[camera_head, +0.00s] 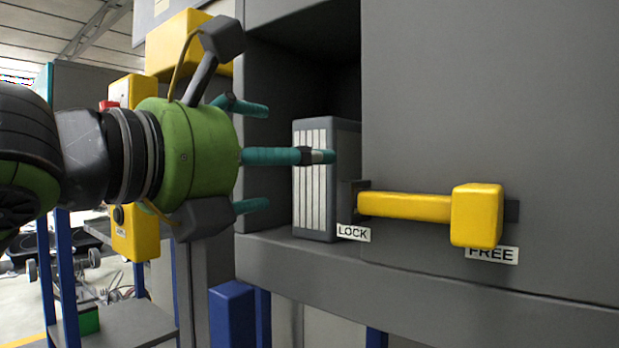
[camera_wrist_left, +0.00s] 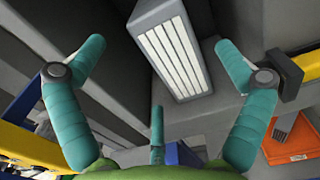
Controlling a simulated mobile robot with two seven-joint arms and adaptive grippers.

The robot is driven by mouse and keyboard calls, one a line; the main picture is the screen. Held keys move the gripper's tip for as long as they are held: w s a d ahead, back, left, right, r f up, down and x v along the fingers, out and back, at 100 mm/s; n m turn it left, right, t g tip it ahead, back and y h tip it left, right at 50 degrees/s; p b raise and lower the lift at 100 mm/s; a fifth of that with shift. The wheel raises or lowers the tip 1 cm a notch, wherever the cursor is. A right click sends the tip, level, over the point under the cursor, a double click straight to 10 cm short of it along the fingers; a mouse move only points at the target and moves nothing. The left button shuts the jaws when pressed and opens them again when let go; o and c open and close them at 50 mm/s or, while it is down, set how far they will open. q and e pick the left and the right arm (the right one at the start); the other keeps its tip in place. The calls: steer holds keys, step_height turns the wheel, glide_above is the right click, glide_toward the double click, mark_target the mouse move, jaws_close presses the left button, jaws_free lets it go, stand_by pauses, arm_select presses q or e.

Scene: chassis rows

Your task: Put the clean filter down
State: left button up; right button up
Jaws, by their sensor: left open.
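The clean filter (camera_head: 315,180) is a grey box with a white pleated face. It stands upright on the floor of the open bay (camera_head: 262,238) in the grey chassis. My left gripper (camera_head: 275,157) is open, its teal fingers spread at the bay mouth. In the head view one finger crosses in front of the filter. In the left wrist view the filter (camera_wrist_left: 172,50) shows beyond and between the two spread fingers of the gripper (camera_wrist_left: 163,62), with no visible grip on it. My right gripper is not in view.
A yellow lever (camera_head: 405,207) lies across the chassis front, right of the bay, between labels reading LOCK (camera_head: 353,233) and FREE (camera_head: 491,255). A yellow box (camera_head: 133,230) stands left of the bay. An orange tray (camera_wrist_left: 300,155) shows at the right of the wrist view.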

arm_select(q)
steer(key=shift+b+v, duration=0.45)
steer(key=shift+v, duration=1.4)
